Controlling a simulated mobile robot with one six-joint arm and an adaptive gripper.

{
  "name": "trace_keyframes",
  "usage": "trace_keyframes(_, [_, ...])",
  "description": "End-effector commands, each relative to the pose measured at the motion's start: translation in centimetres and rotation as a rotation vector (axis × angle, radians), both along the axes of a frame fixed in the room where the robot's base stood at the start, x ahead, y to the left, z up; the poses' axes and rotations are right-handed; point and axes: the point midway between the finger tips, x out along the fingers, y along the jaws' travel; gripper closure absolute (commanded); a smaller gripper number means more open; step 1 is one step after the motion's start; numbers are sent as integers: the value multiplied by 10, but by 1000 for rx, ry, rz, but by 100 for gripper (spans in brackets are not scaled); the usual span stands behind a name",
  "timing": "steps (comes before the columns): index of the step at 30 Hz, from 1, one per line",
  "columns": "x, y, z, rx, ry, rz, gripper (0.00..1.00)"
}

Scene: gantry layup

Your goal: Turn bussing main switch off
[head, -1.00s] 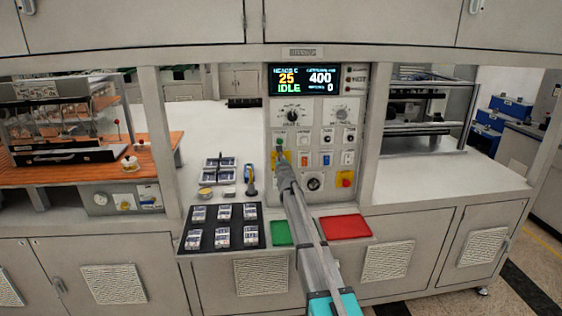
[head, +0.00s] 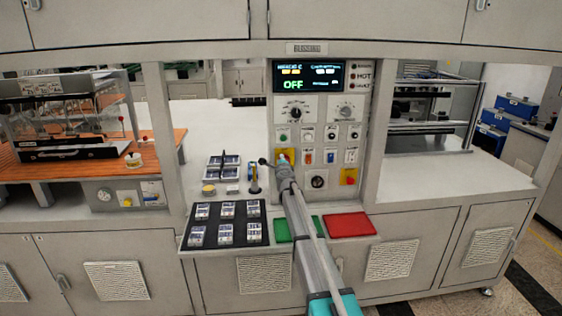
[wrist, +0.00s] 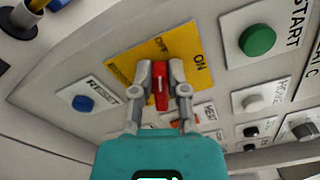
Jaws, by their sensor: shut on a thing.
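The main switch is a red rotary handle (wrist: 160,92) on a yellow plate (wrist: 126,68) marked OFF and ON. In the wrist view the handle points up towards the OFF label. My gripper (wrist: 161,74) is shut on the handle, with one finger on each side. In the head view my gripper (head: 283,166) reaches up to the panel and hides most of the switch; part of the yellow plate (head: 281,154) shows. The display (head: 307,77) above reads OFF in green.
A green START button (wrist: 257,40), a blue RESET button (wrist: 84,103) and other controls sit close around the switch. Below are a red tray (head: 349,225), a green tray (head: 283,231) and a black mat (head: 208,240) with several small packs.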

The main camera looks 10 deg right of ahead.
Motion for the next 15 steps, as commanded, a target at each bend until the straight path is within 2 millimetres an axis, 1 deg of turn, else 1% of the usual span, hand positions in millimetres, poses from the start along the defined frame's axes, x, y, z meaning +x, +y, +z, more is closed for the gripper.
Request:
trace_keyframes(6, [1,1,-5,-189,15,-1,100])
trace_keyframes(15, [1,2,-9,-366,29,-1,100])
